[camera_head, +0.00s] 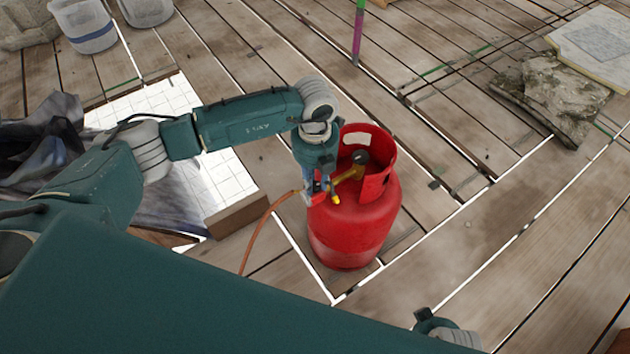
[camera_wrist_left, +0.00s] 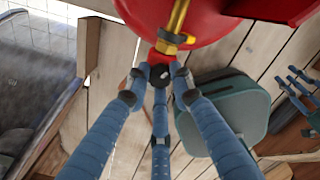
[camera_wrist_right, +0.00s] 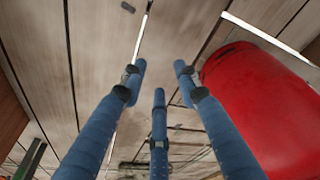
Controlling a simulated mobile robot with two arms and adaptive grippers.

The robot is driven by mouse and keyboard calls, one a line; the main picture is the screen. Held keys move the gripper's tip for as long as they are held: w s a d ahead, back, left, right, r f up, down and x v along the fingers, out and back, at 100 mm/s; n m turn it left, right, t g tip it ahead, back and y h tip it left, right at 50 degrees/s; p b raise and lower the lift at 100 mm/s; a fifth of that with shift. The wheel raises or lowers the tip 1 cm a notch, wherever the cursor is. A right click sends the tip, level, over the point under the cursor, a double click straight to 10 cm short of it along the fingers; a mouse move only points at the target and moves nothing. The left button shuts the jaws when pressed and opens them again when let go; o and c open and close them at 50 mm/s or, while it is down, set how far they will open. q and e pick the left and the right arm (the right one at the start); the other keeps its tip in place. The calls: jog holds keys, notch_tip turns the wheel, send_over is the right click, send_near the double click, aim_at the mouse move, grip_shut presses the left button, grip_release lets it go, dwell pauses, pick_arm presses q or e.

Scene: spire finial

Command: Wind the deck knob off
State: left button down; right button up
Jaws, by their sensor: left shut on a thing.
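A red gas bottle (camera_head: 352,222) stands upright on the deck with a collar around its top. A brass valve (camera_head: 348,174) sits inside the collar and shows closer in the left wrist view (camera_wrist_left: 176,28). At its end is a small dark and red knob (camera_wrist_left: 160,75). My left gripper (camera_head: 322,190) is at the near left of the bottle's top, with its blue fingers closed around the knob. The fingers hide part of the knob. My right gripper (camera_wrist_right: 160,80) is open and empty, low beside the red bottle (camera_wrist_right: 262,105).
An orange hose (camera_head: 260,232) runs down to the deck at the bottle's left. White tiles (camera_head: 232,182) and dark sheeting (camera_head: 45,140) lie further left. A stone slab (camera_head: 555,95) lies at the right. A green and purple pole (camera_head: 358,35) stands behind. Deck right of the bottle is clear.

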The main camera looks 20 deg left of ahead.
pick_arm(q)
jog(key=shift+m, duration=1)
jog(key=m+b, duration=0.3)
jog(key=m, duration=0.6)
jog(key=shift+b, duration=0.35)
jog(key=shift+m+b, duration=0.3)
jog(key=shift+m, duration=0.6)
pick_arm(e)
notch_tip(320, 180, up, 15)
jog(key=t, duration=0.1)
jog(key=shift+r, duration=0.2)
pick_arm(q)
jog(key=shift+r, duration=0.1)
pick_arm(e)
jog(key=shift+d, duration=0.1)
pick_arm(q)
jog(key=c, duration=1.5)
grip_release()
